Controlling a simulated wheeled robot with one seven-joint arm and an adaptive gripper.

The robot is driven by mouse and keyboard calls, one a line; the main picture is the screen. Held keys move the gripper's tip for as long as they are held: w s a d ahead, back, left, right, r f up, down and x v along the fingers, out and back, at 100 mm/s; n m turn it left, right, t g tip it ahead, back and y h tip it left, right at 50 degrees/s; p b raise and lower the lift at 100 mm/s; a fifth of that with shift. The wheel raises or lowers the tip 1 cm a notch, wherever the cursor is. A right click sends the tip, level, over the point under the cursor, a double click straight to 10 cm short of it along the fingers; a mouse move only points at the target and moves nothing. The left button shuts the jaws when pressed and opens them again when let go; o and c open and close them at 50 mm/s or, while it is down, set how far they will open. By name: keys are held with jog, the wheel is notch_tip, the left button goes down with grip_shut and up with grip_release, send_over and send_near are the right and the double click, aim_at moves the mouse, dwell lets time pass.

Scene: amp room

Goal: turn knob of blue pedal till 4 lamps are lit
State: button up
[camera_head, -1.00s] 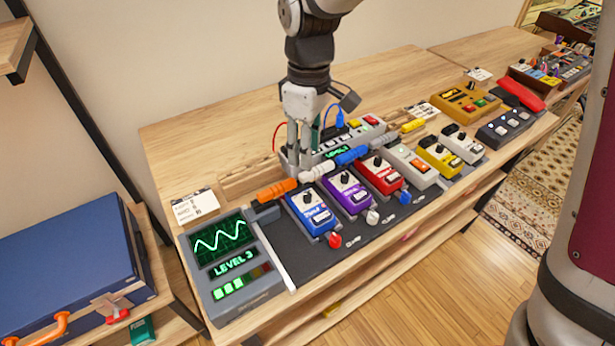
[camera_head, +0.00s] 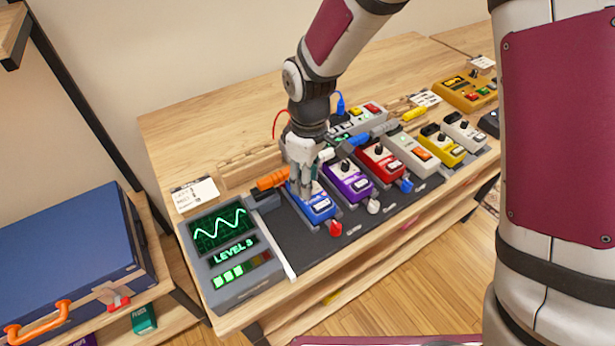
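The blue pedal (camera_head: 318,208) is at the left end of the pedal row on the dark board. My gripper (camera_head: 305,192) points down over the upper part of the blue pedal, where its knob sits. The knob is hidden behind the fingers, and I cannot tell whether they touch or grip it. The level meter (camera_head: 229,239) stands left of the board. Its screen shows a green wave and the text "LEVEL 3". Its lamp row (camera_head: 241,274) has 3 green lamps lit at the left; those to the right are dark.
The purple pedal (camera_head: 347,182) and red pedal (camera_head: 380,164) stand close to the right. An orange plug (camera_head: 272,180) lies just left of my gripper. A label card (camera_head: 196,195) stands behind the meter. A blue case (camera_head: 65,245) is at far left.

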grip_shut()
jog(key=shift+m+p, duration=0.5)
jog(key=shift+m, duration=2.4)
grip_release()
